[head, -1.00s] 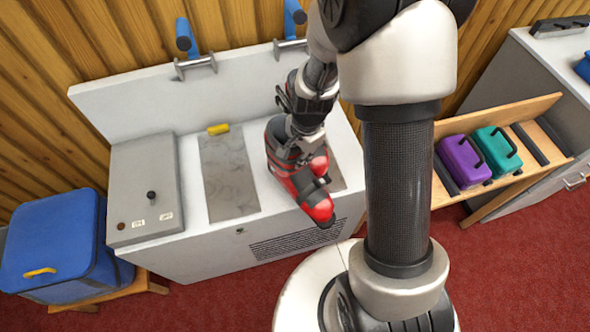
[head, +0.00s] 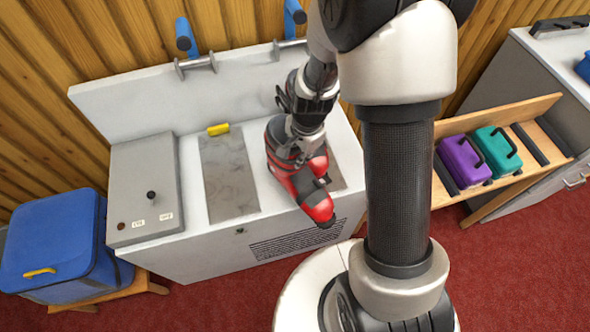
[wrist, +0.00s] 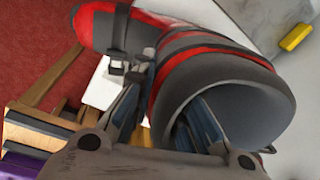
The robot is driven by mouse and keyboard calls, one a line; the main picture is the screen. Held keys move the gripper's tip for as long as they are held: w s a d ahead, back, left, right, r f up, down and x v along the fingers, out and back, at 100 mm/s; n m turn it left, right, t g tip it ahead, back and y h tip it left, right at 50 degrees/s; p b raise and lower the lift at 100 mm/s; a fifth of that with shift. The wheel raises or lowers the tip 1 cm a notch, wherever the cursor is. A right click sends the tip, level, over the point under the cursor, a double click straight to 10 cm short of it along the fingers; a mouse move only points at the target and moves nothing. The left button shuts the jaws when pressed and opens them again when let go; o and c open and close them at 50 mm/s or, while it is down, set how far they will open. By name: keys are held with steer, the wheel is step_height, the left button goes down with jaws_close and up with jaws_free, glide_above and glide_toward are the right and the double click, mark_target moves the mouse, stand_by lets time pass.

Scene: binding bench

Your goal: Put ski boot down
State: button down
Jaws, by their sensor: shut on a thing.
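The red and black ski boot (head: 313,198) is at the right side of the white bench (head: 190,262) in the head view, its toe pointing toward the bench's front edge. My gripper (head: 300,143) is shut on the boot's upper cuff from above. In the wrist view the boot (wrist: 210,60) fills the middle, with my gripper's fingers (wrist: 165,115) on either side of the cuff wall. The boot covers part of a grey plate (head: 336,180) on the bench. I cannot tell whether its sole touches the bench.
A second grey plate (head: 229,175) lies bare to the left. A yellow block (head: 218,129) sits behind it. A grey control box (head: 146,190) stands at the bench's left end. Purple (head: 463,161) and teal (head: 497,152) cases sit on a wooden rack at right. A blue bin (head: 50,240) stands at left.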

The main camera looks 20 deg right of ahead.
steer(key=shift+w+r, duration=0.1)
steer(key=shift+r, duration=0.05)
steer(key=shift+r, duration=0.25)
step_height(320, 180, up, 19)
steer(key=p, duration=0.6)
steer(key=f+n, duration=0.3)
steer(key=n, duration=0.1)
steer(key=f+n+b, duration=0.1)
steer(key=f+n, duration=0.2)
steer(key=n, duration=0.1)
steer(key=f+n+g+b, duration=0.1)
steer(key=f+n, duration=0.2)
steer(key=n, duration=0.1)
steer(key=shift+a+f+y, duration=0.15)
steer(key=shift+a+y, duration=0.1)
steer(key=shift+y, duration=0.15)
steer(key=shift+f+n+b, duration=0.35)
steer(key=shift+f+n, duration=0.2)
steer(key=shift+n, duration=0.25)
